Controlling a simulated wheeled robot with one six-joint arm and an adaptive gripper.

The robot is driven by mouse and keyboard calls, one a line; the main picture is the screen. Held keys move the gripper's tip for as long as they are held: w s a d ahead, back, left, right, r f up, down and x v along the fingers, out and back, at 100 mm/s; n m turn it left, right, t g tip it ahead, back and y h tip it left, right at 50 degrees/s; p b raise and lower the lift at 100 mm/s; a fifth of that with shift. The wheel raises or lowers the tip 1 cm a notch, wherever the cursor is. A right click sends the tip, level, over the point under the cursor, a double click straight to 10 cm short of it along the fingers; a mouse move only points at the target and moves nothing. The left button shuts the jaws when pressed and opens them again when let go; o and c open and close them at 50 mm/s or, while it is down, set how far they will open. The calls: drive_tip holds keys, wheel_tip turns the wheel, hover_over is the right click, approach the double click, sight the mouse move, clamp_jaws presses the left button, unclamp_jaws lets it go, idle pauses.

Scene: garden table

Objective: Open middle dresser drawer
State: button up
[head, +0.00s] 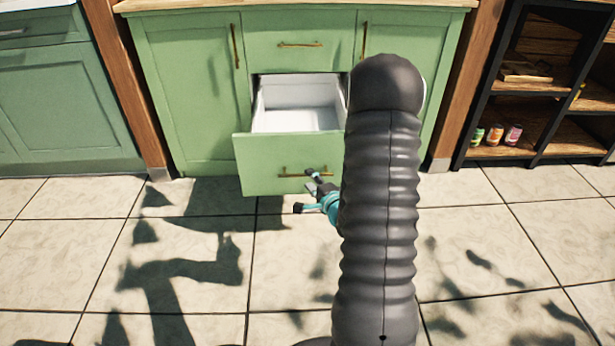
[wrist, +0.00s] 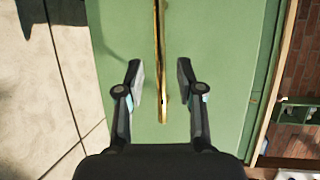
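The green dresser (head: 190,90) has an upper middle drawer (head: 265,45) that is closed. Below it, another drawer (head: 265,165) is pulled well out, showing its empty white inside. That drawer has a brass bar handle (head: 290,175). My gripper (head: 306,190) is at the right part of this handle, partly hidden by my arm. In the wrist view my gripper (wrist: 159,75) is open, its fingers apart on either side of the brass handle (wrist: 158,45), with gaps on both sides. I cannot see either finger touching the handle.
Tall green cabinet doors (head: 195,80) flank the drawers. Wooden posts (head: 127,85) stand at both sides. A dark open shelf (head: 540,90) with several small cans is at the right, and another green cabinet (head: 60,110) is at the left. The tiled floor (head: 70,250) in front is clear.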

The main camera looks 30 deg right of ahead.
drive_tip(key=s, duration=0.3)
drive_tip(key=shift+s+r, duration=0.25)
drive_tip(key=shift+r, duration=0.1)
